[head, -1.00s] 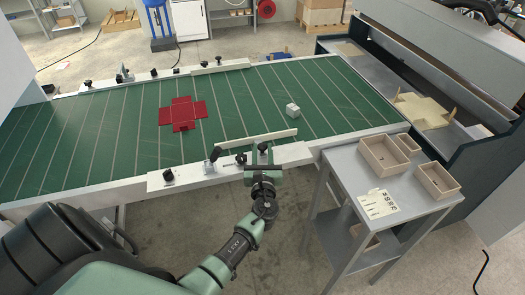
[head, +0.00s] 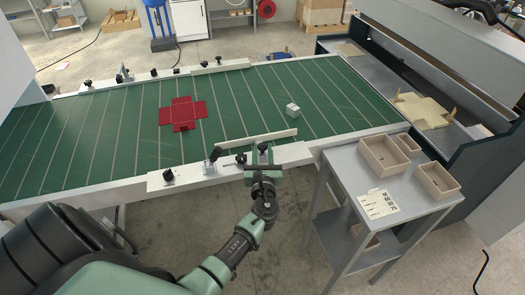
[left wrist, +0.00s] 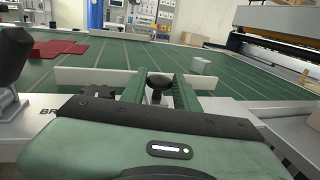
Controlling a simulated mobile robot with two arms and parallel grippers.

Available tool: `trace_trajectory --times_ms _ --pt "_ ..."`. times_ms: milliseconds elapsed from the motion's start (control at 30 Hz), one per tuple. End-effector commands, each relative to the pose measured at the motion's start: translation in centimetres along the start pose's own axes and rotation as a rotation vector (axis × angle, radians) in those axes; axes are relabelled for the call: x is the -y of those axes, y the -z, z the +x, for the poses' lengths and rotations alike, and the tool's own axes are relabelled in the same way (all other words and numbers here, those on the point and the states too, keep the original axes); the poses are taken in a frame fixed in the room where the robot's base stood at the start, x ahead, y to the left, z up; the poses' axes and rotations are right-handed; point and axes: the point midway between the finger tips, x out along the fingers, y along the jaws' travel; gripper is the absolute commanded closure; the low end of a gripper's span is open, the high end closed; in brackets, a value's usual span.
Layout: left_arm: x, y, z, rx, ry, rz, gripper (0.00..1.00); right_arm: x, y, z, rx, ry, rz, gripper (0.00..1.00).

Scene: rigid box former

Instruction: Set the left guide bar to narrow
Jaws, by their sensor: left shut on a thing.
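The near guide bar (head: 256,136) is a pale strip on the near edge of the green table, and part of it shows in the left wrist view (left wrist: 95,77). Black knobs stand on the white rail beside it. My left gripper (head: 263,156) is at the near rail, by the bar's right half. In the left wrist view, its green fingers (left wrist: 160,92) are on either side of a black clamp knob (left wrist: 158,82), and it is shut on this knob. The fingers hide part of the bar. My right gripper is not in view.
A red cross-shaped blank (head: 182,113) and a small pale box (head: 292,109) lie on the green table (head: 110,135). A far guide bar (head: 221,66) lies along the opposite rail. A grey side table (head: 345,170) with wooden trays stands to the right of my left gripper.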

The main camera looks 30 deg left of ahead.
Motion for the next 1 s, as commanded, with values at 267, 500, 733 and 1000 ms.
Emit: trace_trajectory --times_ms 267,500,733,1000 --pt "-0.6 0.1 2.3 0.002 0.000 0.001 1.00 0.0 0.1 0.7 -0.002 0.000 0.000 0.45" --pt "-0.9 -0.1 3.1 0.001 -0.001 -0.001 1.00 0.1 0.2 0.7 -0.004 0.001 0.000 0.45" --pt "-0.9 -0.1 3.1 0.001 -0.001 -0.001 0.47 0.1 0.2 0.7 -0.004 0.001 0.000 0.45" --pt "-0.9 0.0 2.9 -0.001 -0.002 0.000 0.47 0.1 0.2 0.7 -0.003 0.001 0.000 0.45"
